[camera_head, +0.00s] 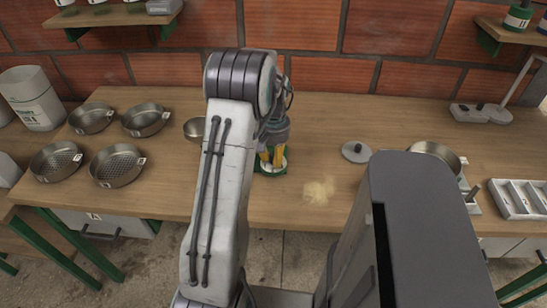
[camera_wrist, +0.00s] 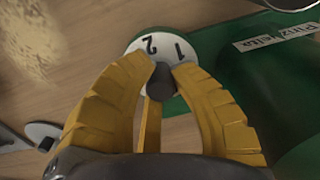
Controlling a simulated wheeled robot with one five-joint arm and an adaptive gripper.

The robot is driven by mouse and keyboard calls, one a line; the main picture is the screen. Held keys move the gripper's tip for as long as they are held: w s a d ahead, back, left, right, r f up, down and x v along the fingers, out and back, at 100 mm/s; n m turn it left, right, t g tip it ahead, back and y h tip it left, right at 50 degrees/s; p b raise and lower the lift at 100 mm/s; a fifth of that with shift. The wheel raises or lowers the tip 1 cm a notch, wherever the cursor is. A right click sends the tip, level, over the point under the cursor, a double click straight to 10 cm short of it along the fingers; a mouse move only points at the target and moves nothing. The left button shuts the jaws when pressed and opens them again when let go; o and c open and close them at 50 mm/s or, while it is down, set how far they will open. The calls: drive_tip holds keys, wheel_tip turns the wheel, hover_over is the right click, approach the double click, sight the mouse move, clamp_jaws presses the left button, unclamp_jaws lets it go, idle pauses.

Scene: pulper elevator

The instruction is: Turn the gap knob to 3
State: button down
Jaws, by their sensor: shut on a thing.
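The gap knob (camera_wrist: 160,84) is a small dark knob in the wrist view. It stands on a round white dial (camera_wrist: 150,46) where the numbers 2 and 1 show at the far edge; the rest of the dial is hidden by my fingers. The dial sits on a green base (camera_wrist: 235,75) with a white label strip (camera_wrist: 275,32). My gripper's yellow fingers (camera_wrist: 161,72) are shut on the knob from both sides. In the head view my gripper (camera_head: 270,157) points down at the green base (camera_head: 272,171), and my arm hides most of the device.
Pale powder (camera_head: 319,190) lies on the wooden table (camera_head: 300,120) right of the device. A grey lid (camera_head: 355,152) lies beyond it. Several metal sieves (camera_head: 118,165) stand at left. A metal pan (camera_head: 436,152) and a white divided tray (camera_head: 522,199) stand at right.

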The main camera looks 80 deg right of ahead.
sight(273, 154)
drive_tip(key=shift+a+f+n, duration=0.1)
drive_tip(key=shift+n, duration=0.6)
drive_tip(key=c, duration=1.1)
unclamp_jaws()
drive_tip(key=shift+o, duration=0.2)
wheel_tip(273, 154, up, 12)
idle(0.4)
